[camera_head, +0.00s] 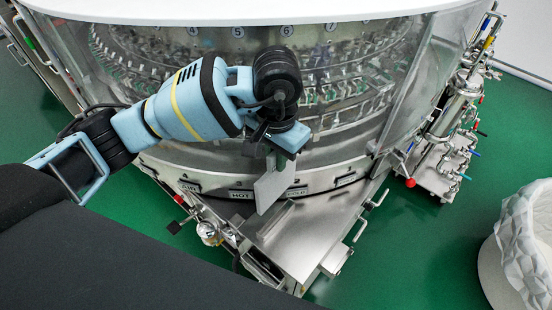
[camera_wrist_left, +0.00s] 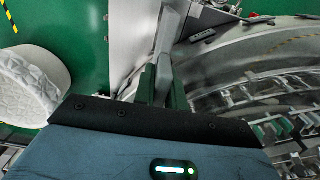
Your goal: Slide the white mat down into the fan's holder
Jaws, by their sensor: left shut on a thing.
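My left gripper (camera_head: 270,143) is shut on a thin pale grey-white plate, which I take to be the white mat (camera_head: 272,187). The plate hangs down from the fingers, slightly tilted, in front of the round machine. A low metal bracket (camera_head: 276,222) stands on the steel shelf just below the plate, probably the holder; whether the plate touches it I cannot tell. No fan is clearly recognisable. In the left wrist view the plate (camera_wrist_left: 168,40) runs away edge-on between the green fingers (camera_wrist_left: 157,85). My right gripper is not in view.
The round washer (camera_head: 330,150) with its clear wall stands close behind the gripper. The steel shelf (camera_head: 315,235) is bare to the right of the bracket. Pipes and valves (camera_head: 450,130) stand at the right, and a white basket (camera_head: 520,250) at the lower right.

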